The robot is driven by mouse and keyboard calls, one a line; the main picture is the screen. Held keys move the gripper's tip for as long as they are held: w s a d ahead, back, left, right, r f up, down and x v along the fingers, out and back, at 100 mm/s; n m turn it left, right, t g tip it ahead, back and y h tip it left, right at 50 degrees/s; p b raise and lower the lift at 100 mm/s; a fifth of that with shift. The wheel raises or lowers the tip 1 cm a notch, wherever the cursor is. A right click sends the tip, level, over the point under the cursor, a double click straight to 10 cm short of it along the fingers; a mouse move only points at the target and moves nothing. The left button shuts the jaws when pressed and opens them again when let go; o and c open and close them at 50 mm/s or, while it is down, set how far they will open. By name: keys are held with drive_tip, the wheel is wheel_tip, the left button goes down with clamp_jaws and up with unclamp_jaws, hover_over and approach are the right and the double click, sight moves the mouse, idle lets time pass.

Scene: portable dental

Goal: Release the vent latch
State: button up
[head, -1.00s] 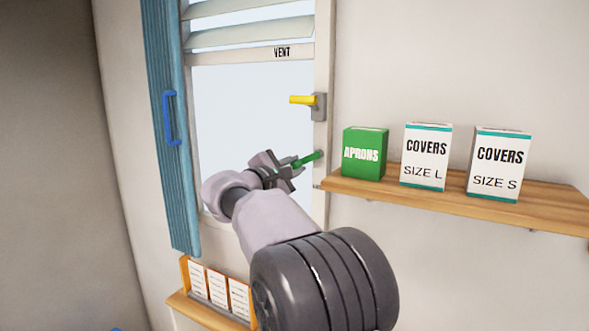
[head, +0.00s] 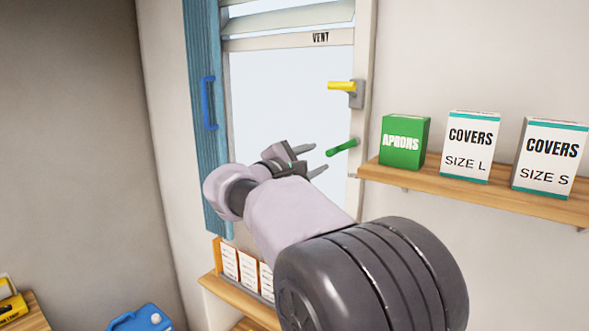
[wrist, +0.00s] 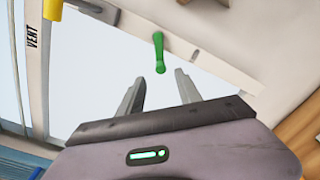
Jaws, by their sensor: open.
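The window frame carries a VENT label (head: 321,38). A yellow handle (head: 341,86) on a grey bracket sits on the right frame post, pointing left; its end shows at the top left of the wrist view (wrist: 52,8). Lower on the post is a green handle (head: 342,148), sticking out left and slightly down. No label marks either as the latch. My gripper (head: 309,160) is open and empty, just left of the green handle and apart from it. In the wrist view the green handle (wrist: 160,52) lies ahead, in line with the gap between my fingers (wrist: 159,77).
A wooden shelf (head: 480,192) right of the window holds a green APRONS box (head: 404,142) and two COVERS boxes (head: 469,147) (head: 551,156). A blue shutter with handle (head: 208,103) hangs left. A card rack (head: 248,270) stands below. A blue jug (head: 142,318) is lower left.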

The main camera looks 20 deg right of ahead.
drive_tip(key=v, duration=1)
drive_tip(key=s+d+f+m+g+y+b, duration=0.3)
drive_tip(key=s+f+m+b, duration=0.1)
drive_tip(key=s+f, duration=0.55)
drive_tip(key=s+d+f+m+g+y+b, duration=0.35)
drive_tip(key=s+f, duration=0.45)
drive_tip(key=f, duration=0.3)
drive_tip(key=s+a+f+m+t+y+b, duration=0.1)
drive_tip(key=s+a+f+m+y+b, duration=0.6)
drive_tip(key=s+a+f+m, duration=0.5)
drive_tip(key=s+f+y, duration=0.2)
drive_tip(key=s+f, duration=0.1)
drive_tip(key=f, duration=0.1)
drive_tip(key=shift+s+a+f+y, duration=0.15)
drive_tip(key=shift+a+f+y, duration=0.2)
drive_tip(key=shift+a, duration=0.05)
drive_tip(key=shift+t, duration=0.25)
